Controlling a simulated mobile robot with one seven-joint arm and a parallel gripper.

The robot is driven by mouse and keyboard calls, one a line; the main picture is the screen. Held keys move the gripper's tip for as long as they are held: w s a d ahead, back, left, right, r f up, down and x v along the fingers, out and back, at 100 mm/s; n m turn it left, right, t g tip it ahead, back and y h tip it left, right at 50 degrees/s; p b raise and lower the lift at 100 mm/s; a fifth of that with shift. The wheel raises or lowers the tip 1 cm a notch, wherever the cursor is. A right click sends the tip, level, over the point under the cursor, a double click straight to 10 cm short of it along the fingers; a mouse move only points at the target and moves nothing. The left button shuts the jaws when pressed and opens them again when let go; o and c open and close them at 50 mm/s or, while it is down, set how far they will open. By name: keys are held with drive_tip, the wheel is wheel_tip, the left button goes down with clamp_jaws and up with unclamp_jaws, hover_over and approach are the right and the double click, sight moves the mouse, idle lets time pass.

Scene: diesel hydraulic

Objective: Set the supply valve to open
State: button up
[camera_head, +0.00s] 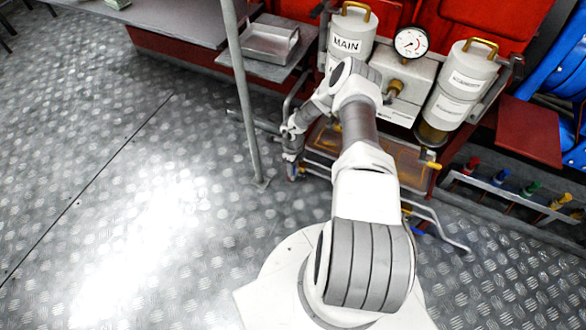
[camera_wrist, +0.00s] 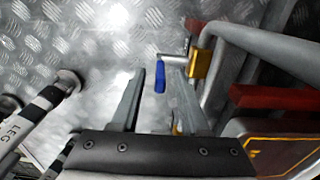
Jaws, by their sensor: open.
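A valve with a blue lever handle (camera_wrist: 160,78) and a brass-coloured body (camera_wrist: 201,64) shows in the wrist view, on a grey pipe. I cannot read any label naming it the supply valve. My gripper (camera_wrist: 155,72) is open, with one finger on each side of the blue handle as seen from the wrist. The handle looks to be at or just beyond the fingertips, and I cannot tell if it is touched. In the head view my gripper (camera_head: 291,165) is low, left of the red machine's lower frame; the valve is mostly hidden there.
A pressure gauge (camera_head: 411,42), a cylinder marked MAIN (camera_head: 350,38) and a second cylinder (camera_head: 462,82) stand on the machine. A grey post (camera_head: 240,90) stands close left of my gripper. Grey tubing (camera_wrist: 265,42) runs close right of the valve. Metal floor (camera_head: 120,190) is open at left.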

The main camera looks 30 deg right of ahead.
clamp_jaws()
idle(1.5)
